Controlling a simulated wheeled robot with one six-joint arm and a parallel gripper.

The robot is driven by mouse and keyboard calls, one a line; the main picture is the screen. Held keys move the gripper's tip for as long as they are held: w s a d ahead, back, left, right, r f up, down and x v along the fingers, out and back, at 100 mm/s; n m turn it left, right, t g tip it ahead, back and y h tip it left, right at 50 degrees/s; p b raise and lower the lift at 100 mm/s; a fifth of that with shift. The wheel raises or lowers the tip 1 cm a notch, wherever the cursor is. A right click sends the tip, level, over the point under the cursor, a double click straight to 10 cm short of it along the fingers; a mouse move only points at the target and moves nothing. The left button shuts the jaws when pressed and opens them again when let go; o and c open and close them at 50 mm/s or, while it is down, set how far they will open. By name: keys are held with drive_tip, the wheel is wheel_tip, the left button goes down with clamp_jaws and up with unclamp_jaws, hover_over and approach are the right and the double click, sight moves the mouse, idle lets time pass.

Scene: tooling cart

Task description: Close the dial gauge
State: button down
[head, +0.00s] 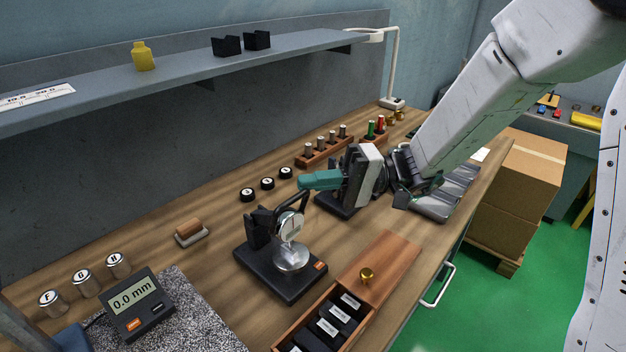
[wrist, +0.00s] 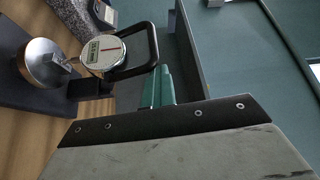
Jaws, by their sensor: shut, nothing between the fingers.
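The dial gauge (head: 291,226) stands on a black base at the middle of the bench, with a round white dial and a silver disc (head: 291,257) below it. A black loop handle (head: 304,200) sticks up beside the dial. In the wrist view, the dial (wrist: 103,52), the loop handle (wrist: 153,46) and the silver disc (wrist: 42,62) show at the upper left. My gripper (head: 303,182) has teal fingers, shut and empty, at the loop's upper end. In the wrist view, the fingertips (wrist: 159,72) are right by the loop; I cannot tell whether they touch it.
A wooden box (head: 385,262) with a brass knob and labelled slots lies in front. A digital readout (head: 136,303) on a granite plate and lettered metal cylinders (head: 86,283) stand at left. Black knobs (head: 267,184) and a pin rack (head: 324,152) lie behind. A shelf (head: 190,75) overhangs the back.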

drive_tip(key=w+d, duration=0.7)
drive_tip(key=s+d+r+h, duration=0.1)
drive_tip(key=s+d+h, duration=0.25)
drive_tip(key=s, duration=0.35)
drive_tip(key=s+d+r+h, duration=0.1)
drive_tip(key=s+d+h, duration=0.1)
drive_tip(key=s+h, duration=0.45)
drive_tip(key=s+d+m+t+h, duration=0.5)
drive_tip(key=s+d+t+h, duration=0.2)
drive_tip(key=s+d, duration=0.4)
drive_tip(key=d+h, duration=0.1)
drive_tip(key=d, duration=0.2)
drive_tip(key=shift+d+f, duration=0.3)
drive_tip(key=shift+f, duration=0.1)
